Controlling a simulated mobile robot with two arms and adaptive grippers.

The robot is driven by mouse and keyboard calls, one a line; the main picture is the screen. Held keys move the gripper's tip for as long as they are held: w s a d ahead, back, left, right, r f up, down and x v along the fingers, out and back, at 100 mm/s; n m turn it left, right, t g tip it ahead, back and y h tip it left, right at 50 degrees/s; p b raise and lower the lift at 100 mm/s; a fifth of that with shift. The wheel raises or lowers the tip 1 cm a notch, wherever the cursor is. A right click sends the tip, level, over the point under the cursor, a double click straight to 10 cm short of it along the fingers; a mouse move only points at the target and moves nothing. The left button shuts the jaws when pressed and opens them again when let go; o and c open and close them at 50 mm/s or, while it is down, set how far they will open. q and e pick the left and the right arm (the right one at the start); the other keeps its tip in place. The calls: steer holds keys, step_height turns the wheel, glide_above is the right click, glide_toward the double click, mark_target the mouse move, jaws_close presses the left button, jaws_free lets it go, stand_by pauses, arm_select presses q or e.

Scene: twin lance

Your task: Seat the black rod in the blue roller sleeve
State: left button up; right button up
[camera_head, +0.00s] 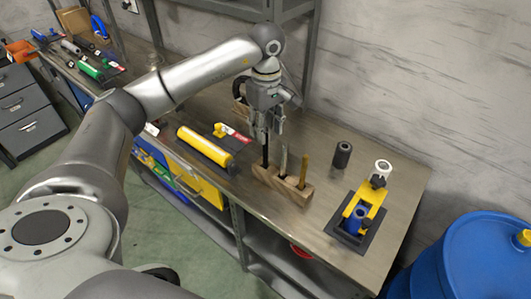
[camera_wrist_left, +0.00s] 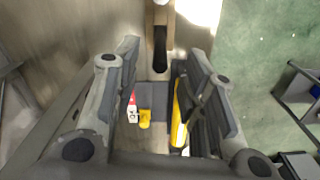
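The black rod (camera_head: 265,157) stands upright in the left end of a wooden block (camera_head: 290,190), beside a pale rod (camera_head: 283,162) and a brass-coloured rod (camera_head: 304,172). My left gripper (camera_head: 262,138) points down over the black rod, close to its top. In the left wrist view its fingers (camera_wrist_left: 163,85) are spread, with the black rod (camera_wrist_left: 160,48) ahead in the gap between them. I cannot tell whether they touch it. The blue roller sleeve (camera_head: 354,221) sits in a yellow bracket (camera_head: 371,200) on a dark base at the right. My right gripper is out of view.
A dark cylinder (camera_head: 342,154) and a white-topped roller (camera_head: 383,168) stand near the sleeve. A yellow cylinder (camera_head: 204,146) lies left of the block. A blue drum (camera_head: 466,262) stands beyond the bench's right end. Bare bench top lies between block and bracket.

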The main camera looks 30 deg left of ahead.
mark_target(265, 148)
arm_select(q)
steer(key=shift+w+f, duration=0.1)
steer(key=shift+f, duration=0.25)
steer(key=shift+w+f+p, duration=0.1)
steer(key=shift+f+p, duration=0.2)
step_height(265, 148, down, 5)
steer(key=shift+a+r+p, duration=0.1)
steer(key=shift+a+p, duration=0.05)
steer(key=shift+p, duration=0.95)
steer(key=shift+c, duration=0.5)
steer(key=shift+s, duration=0.2)
steer(key=c, duration=0.5)
jaws_close()
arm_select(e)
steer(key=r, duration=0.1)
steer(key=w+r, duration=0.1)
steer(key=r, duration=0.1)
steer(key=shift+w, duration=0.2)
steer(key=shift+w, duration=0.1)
